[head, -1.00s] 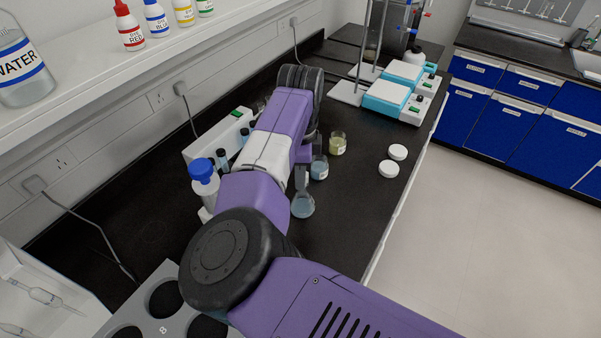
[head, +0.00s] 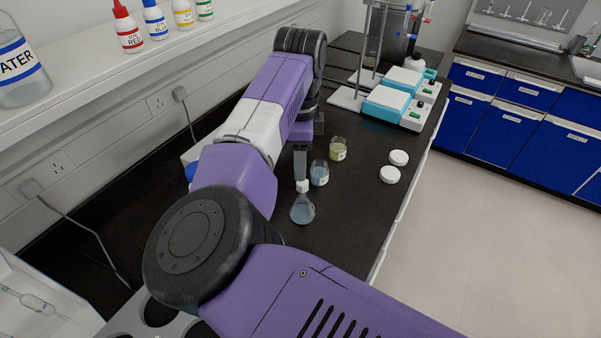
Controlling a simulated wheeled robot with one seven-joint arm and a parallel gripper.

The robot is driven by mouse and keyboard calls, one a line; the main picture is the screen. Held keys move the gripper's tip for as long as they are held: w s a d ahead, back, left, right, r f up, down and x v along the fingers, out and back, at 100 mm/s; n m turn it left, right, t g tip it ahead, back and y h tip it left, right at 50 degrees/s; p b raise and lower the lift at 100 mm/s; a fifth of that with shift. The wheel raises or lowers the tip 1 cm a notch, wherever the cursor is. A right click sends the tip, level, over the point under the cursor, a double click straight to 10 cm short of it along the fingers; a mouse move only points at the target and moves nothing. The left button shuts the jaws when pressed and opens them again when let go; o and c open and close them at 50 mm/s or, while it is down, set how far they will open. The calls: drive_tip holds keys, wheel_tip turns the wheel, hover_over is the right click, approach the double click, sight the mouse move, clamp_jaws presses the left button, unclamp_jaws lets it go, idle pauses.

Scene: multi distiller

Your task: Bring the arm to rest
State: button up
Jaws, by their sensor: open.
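My arm reaches across the dark bench from the lower right. My gripper (head: 308,150) hangs at its far end, pointing down, partly covered by the arm. It is open and appears empty. One grey finger shows just behind and above the white stopper of a flask of blue liquid (head: 302,211). The flask stands upright on the bench. I cannot tell whether the finger touches the stopper.
A beaker of blue liquid (head: 319,174) and one of yellow liquid (head: 338,149) stand close to the gripper. Two white round lids (head: 390,174) lie to the right. Hotplates (head: 387,105) stand farther back. A shelf (head: 165,65) with dye bottles runs along the left.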

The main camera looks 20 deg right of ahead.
drive_tip(key=shift+r, duration=0.5)
